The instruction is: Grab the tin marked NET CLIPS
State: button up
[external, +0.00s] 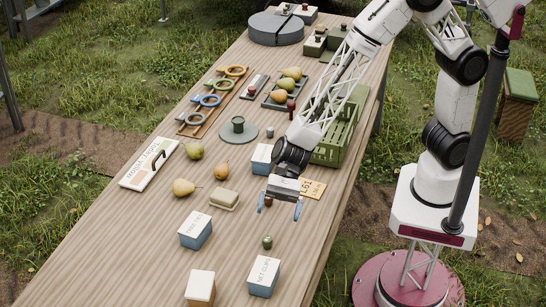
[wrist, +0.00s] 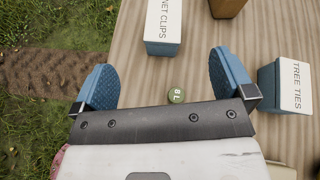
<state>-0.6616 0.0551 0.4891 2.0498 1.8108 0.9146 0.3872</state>
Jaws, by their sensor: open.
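The tin marked NET CLIPS (external: 264,276), with a white lid and blue-grey body, stands upright near the table's front end. It also shows at the top of the wrist view (wrist: 163,28), partly cut off by the frame edge. My gripper (external: 280,207) is open and empty above the table, behind the tin in the external view. Its two blue fingers (wrist: 164,78) are spread wide in the wrist view, with the tin beyond them and apart from them.
A tin marked TREE TIES (external: 195,230) stands to the left. A white-topped brown tin (external: 200,288) stands left of the NET CLIPS tin. A small green round object (external: 267,242) lies between my gripper and the tin.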

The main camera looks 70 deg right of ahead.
aim_at(265, 264)
jog(key=a+f+m, duration=0.1)
jog(key=a+f, duration=0.1)
jog(key=a+f+m, duration=0.1)
jog(key=a+f, duration=0.1)
jog(key=a+f+m+t, duration=0.1)
jog(key=a+f, duration=0.1)
jog(key=shift+s+a+f, duration=0.15)
jog(key=shift+s, duration=0.2)
jog(key=shift+a+f+y, duration=0.15)
jog(key=shift+a+f, duration=0.1)
jog(key=shift+a, duration=0.35)
jog(key=shift+a+f+y, duration=0.15)
jog(key=shift+a+f, duration=0.1)
jog(key=shift+a, duration=0.35)
jog(key=shift+x, duration=2.6)
jog(key=c, duration=1.1)
